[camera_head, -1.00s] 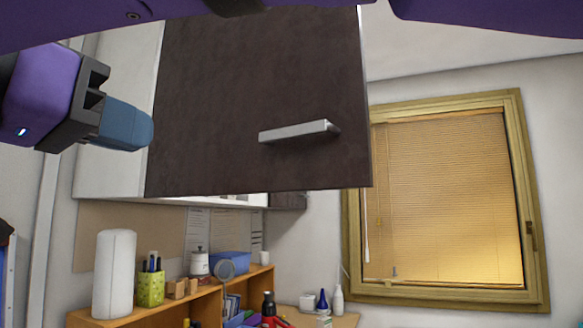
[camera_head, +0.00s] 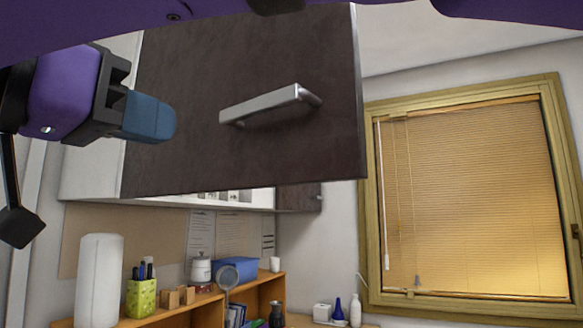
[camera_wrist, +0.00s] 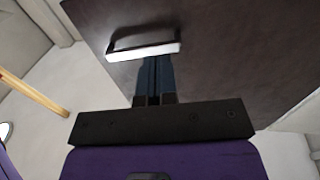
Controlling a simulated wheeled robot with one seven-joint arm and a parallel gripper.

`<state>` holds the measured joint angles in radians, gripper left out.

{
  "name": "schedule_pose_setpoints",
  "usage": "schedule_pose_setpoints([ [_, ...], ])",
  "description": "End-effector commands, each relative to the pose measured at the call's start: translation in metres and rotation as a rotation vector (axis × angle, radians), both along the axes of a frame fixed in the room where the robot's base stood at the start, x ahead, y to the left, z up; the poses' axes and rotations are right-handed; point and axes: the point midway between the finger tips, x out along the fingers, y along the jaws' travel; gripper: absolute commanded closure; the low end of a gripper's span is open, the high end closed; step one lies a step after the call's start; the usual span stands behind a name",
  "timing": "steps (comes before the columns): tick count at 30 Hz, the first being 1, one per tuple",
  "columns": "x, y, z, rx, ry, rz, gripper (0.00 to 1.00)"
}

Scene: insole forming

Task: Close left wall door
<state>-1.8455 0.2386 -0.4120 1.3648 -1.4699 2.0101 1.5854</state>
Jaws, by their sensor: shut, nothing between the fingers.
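The dark brown wall cabinet door (camera_head: 250,150) stands open, swung out from the cabinet, and fills the upper middle of the head view. Its silver bar handle (camera_head: 265,104) sits on its face. My gripper (camera_head: 160,118) is at the left of the head view, in front of the door's left part, left of the handle. In the wrist view the fingers (camera_wrist: 154,75) are shut and empty, pointing at the door (camera_wrist: 215,50) just below the handle (camera_wrist: 145,50). Whether the tips touch the door cannot be told.
Below are a wooden shelf (camera_head: 180,317) with a white roll (camera_head: 99,280), a green pen cup (camera_head: 140,297) and a blue box (camera_head: 235,268). A window with a lowered blind (camera_head: 470,200) is at right. The white cabinet side (camera_head: 92,170) is behind the door.

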Motion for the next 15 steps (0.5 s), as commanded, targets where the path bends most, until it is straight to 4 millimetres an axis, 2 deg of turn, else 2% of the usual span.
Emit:
schedule_pose_setpoints([
  [9, 0.051, -0.033, 0.0, 0.001, -0.001, -0.002, 1.0],
  [15, 0.078, -0.05, 0.0, 0.0, 0.0, -0.001, 1.0],
])
